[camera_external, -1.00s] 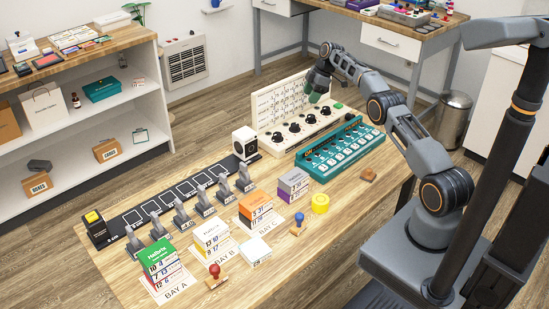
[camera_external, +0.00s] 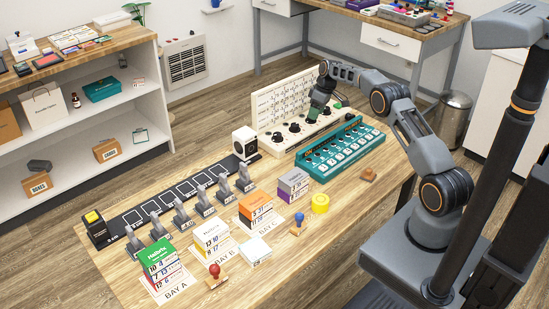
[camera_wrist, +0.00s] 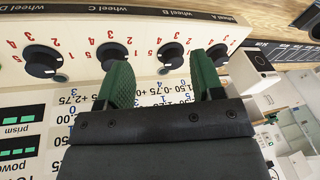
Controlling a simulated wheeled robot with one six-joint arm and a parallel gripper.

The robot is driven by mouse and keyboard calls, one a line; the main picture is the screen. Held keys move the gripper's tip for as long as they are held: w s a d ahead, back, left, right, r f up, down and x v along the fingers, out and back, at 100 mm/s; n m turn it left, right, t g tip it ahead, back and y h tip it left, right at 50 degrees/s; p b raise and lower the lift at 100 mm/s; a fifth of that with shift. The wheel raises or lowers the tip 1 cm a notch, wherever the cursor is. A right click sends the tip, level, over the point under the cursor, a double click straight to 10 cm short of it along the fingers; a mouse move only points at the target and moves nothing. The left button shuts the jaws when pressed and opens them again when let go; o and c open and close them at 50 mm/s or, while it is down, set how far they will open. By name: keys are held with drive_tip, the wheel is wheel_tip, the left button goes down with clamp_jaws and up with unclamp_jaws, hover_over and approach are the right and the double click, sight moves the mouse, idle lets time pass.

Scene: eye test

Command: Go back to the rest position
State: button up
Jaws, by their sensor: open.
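My gripper (camera_external: 313,114) hangs pointing down over the cream dial panel (camera_external: 287,146) on the wooden table. It covers part of the panel in the external view. In the wrist view its two green fingers (camera_wrist: 162,78) are spread apart with nothing between them. The panel's black dials, such as one dial (camera_wrist: 113,55) and another (camera_wrist: 171,55), appear upside down beyond the fingertips, under wheel labels. Whether the fingers touch the panel cannot be told. My arm reaches from its base at right across the teal panel's far side.
A teal switch panel (camera_external: 345,152) stands right of the dial panel. A white box with a black disc (camera_external: 244,142) stands to its left. The table's front right is mostly bare, with a brown block (camera_external: 367,174).

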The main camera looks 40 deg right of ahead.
drive_tip(key=s+a+r+m+h, duration=0.1)
drive_tip(key=s+a+r, duration=0.3)
drive_tip(key=s, duration=0.8)
drive_tip(key=s+a+r+m+t+h, duration=0.1)
drive_tip(key=s+a+r, duration=0.3)
drive_tip(key=s+a, duration=0.3)
drive_tip(key=s+a+r+m+t+h, duration=0.1)
drive_tip(key=s+a+r, duration=0.4)
drive_tip(key=s, duration=1.2)
drive_tip(key=shift+s+a+m, duration=0.35)
drive_tip(key=shift+s+m, duration=0.05)
drive_tip(key=shift+m, duration=0.1)
